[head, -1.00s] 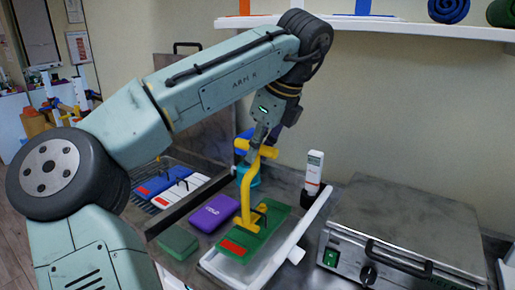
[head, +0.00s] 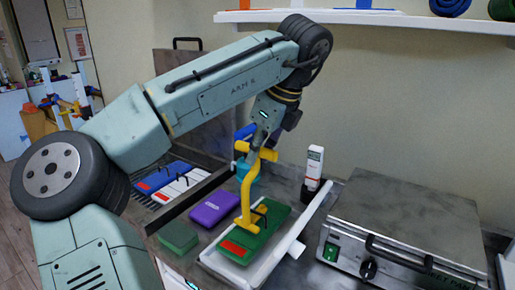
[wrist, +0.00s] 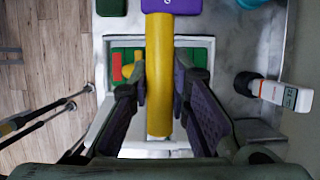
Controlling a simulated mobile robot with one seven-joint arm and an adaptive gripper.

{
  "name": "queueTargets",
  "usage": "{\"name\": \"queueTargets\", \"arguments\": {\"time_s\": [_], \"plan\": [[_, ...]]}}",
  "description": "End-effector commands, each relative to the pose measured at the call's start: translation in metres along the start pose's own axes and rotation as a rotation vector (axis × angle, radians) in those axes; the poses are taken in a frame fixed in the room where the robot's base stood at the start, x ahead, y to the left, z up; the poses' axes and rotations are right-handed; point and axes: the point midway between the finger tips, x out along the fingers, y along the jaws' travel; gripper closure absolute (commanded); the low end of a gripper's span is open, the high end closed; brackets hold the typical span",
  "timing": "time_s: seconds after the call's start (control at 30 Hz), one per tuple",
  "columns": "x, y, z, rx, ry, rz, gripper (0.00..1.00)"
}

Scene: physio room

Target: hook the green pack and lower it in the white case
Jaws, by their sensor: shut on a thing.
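My gripper (head: 262,142) is shut on a yellow hook tool (head: 247,192), which hangs down from it. In the wrist view, the yellow hook tool (wrist: 159,85) runs between my fingers and hides part of the green pack (wrist: 117,57) in the white case (wrist: 205,42).
A purple pack (head: 213,207) and a small dark green block (head: 178,237) lie left of the case. Blue (head: 163,177) and white (head: 183,185) packs are in a rack further left. A white handheld meter (head: 314,168) stands behind; a metal heater (head: 405,225) is at right.

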Motion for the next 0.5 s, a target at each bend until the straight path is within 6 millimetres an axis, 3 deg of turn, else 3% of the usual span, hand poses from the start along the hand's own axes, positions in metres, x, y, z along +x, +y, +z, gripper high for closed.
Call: {"name": "queueTargets", "arguments": {"time_s": [0.5], "plan": [[0.011, 0.000, -0.004, 0.000, -0.001, -0.002, 1.00]]}}
